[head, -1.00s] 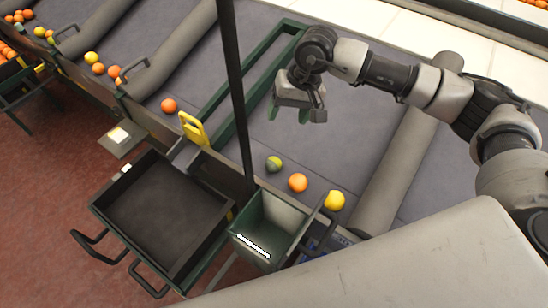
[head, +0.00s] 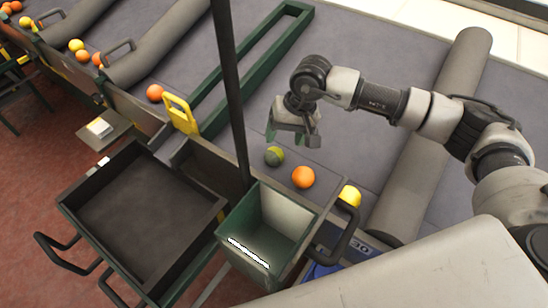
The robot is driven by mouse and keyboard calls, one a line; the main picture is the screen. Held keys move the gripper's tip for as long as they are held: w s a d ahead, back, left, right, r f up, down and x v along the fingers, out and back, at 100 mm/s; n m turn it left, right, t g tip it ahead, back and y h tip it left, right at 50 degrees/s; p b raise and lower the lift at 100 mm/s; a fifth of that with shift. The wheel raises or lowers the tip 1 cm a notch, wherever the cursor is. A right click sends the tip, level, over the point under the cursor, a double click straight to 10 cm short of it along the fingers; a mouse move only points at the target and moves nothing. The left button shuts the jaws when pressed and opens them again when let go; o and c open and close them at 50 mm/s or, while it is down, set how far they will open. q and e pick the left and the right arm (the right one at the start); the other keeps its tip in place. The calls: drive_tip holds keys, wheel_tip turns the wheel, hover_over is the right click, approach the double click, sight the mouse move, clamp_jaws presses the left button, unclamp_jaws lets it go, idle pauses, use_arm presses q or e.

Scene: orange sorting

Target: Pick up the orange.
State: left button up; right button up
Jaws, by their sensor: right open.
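An orange (head: 303,177) lies on the grey sorting surface, near its front edge. A green-and-yellow fruit (head: 274,156) lies just to its left, and a yellow fruit (head: 350,196) lies to its right, partly hidden by a dark handle. Another orange (head: 155,93) lies farther left on the surface. My right gripper (head: 292,139) is open and empty, pointing down above the surface. In the picture it is just above the green-and-yellow fruit and up and left of the nearer orange. My left gripper is not in view.
A green bin (head: 292,215) stands in front of the fruits. A wide black tray (head: 150,205) is left of it. A dark upright pole (head: 229,90) rises behind the bin. A yellow bracket (head: 181,114) and padded grey dividers (head: 440,120) border the surface.

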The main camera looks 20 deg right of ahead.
sight(277, 150)
drive_tip(key=x, duration=0.2)
drive_tip(key=p+x, duration=0.1)
drive_tip(key=x, duration=0.2)
drive_tip(key=w+x, duration=0.1)
drive_tip(key=x, duration=0.2)
drive_tip(key=shift+d, duration=0.1)
drive_tip(key=shift+s, duration=0.1)
drive_tip(key=shift+r, duration=0.1)
drive_tip(key=c, duration=0.7)
